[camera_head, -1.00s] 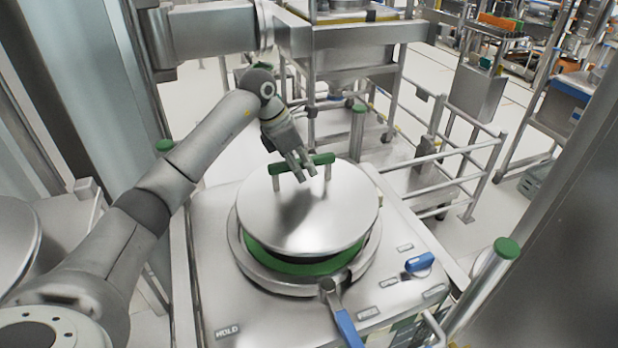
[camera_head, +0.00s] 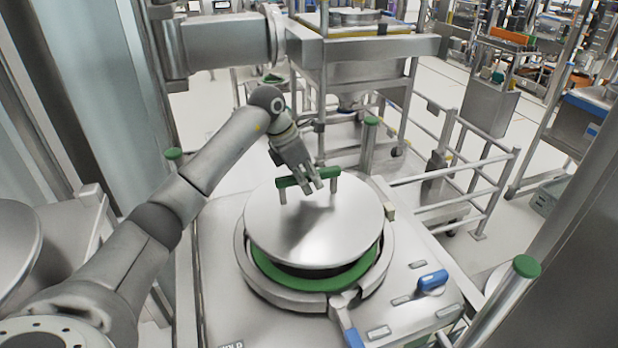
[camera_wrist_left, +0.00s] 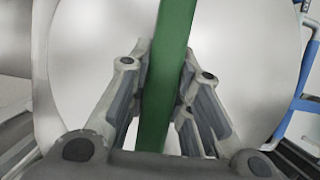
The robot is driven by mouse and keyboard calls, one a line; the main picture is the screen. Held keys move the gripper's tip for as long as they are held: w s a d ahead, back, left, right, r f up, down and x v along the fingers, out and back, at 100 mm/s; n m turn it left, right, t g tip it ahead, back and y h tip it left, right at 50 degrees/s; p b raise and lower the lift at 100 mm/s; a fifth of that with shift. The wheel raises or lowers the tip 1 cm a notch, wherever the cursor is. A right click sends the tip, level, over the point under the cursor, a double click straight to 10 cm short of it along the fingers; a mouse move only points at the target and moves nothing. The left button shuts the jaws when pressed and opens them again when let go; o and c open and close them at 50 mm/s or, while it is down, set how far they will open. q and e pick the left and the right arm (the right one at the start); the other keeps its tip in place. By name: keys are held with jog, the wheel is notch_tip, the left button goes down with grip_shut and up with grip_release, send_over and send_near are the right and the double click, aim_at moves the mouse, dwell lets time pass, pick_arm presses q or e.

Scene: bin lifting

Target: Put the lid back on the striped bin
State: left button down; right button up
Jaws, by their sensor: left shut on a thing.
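The lid (camera_head: 315,235) is a round shiny metal disc with a green bar handle (camera_head: 292,182) on two posts. My left gripper (camera_head: 311,182) is shut on the handle; the wrist view shows the green bar (camera_wrist_left: 167,80) between both fingers. The lid is over the round bin opening, whose green rim (camera_head: 315,283) shows below its near edge. A dark gap lies between lid and rim, so the lid appears raised and set slightly toward the far side. No stripes show; the bin's body is hidden. My right gripper is not in view.
A grey metal clamp ring (camera_head: 262,281) surrounds the green rim, with a blue-handled lever (camera_head: 352,338) at the front. A blue knob (camera_head: 432,281) sits on the station top. Green-capped posts (camera_head: 525,267) and metal railings (camera_head: 470,190) stand around it.

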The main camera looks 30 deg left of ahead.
aim_at(306, 197)
pick_arm(q)
jog(key=shift+f+b, duration=0.55)
jog(key=shift+f, duration=0.2)
jog(key=shift+f+b, duration=0.8)
jog(key=shift+f, duration=0.5)
jog(key=shift+f+b, duration=0.85)
jog(key=shift+f, duration=0.65)
jog(key=shift+f+b, duration=0.15)
jog(key=shift+b, duration=0.15)
